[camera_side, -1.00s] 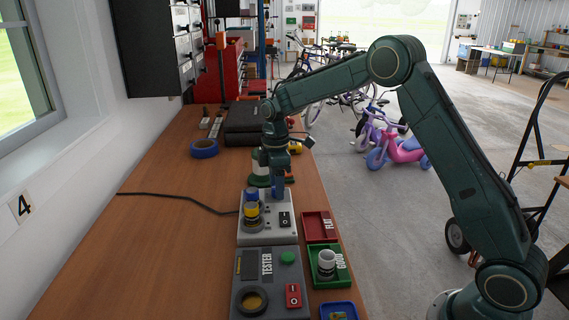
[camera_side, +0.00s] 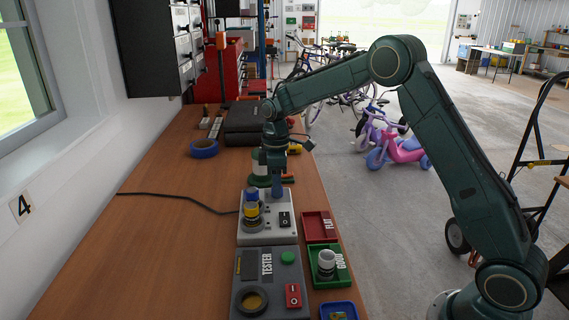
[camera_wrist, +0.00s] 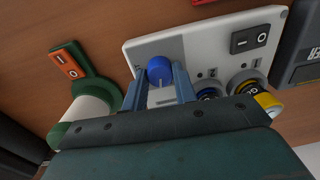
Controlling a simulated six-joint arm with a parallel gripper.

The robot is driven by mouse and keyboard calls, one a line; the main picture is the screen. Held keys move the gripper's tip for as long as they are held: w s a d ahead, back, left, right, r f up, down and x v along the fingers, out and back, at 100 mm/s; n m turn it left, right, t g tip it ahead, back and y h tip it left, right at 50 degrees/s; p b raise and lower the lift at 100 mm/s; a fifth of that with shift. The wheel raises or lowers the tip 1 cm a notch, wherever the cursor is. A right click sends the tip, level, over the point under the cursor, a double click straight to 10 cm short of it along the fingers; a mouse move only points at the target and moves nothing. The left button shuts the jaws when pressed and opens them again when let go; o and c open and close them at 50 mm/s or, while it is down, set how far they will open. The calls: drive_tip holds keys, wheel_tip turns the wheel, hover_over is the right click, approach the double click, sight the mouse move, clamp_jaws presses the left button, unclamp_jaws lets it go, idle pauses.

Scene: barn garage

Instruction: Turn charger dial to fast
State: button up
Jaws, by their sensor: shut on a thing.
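The charger (camera_side: 287,236) is a light grey box on the bench, and its pale face (camera_wrist: 146,44) fills the middle of the wrist view. Its round blue dial (camera_wrist: 160,70) sits between the two blue-grey fingers of my gripper (camera_wrist: 160,84). The fingers are shut on the dial, one on each side. In the side view my gripper (camera_side: 275,190) points down at the charger's far end and hides the dial. The dial's markings and pointer direction cannot be read. A blue battery (camera_wrist: 208,94) and a yellow-and-black battery (camera_wrist: 257,98) stand in the charger's wells.
A black switch (camera_wrist: 250,39) is on the charger. The grey tester (camera_side: 270,268) stands nearer, with a red FLAT tray (camera_side: 318,228) and a green GOOD tray (camera_side: 316,279) on the right. A green-and-white object (camera_wrist: 90,100) stands close by. The bench's left side is mostly clear.

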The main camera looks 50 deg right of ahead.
drive_tip(key=m, duration=1.1)
drive_tip(key=shift+m, duration=2.3)
drive_tip(key=shift+d, duration=0.1)
drive_tip(key=o, duration=1)
drive_tip(key=shift+r, duration=0.1)
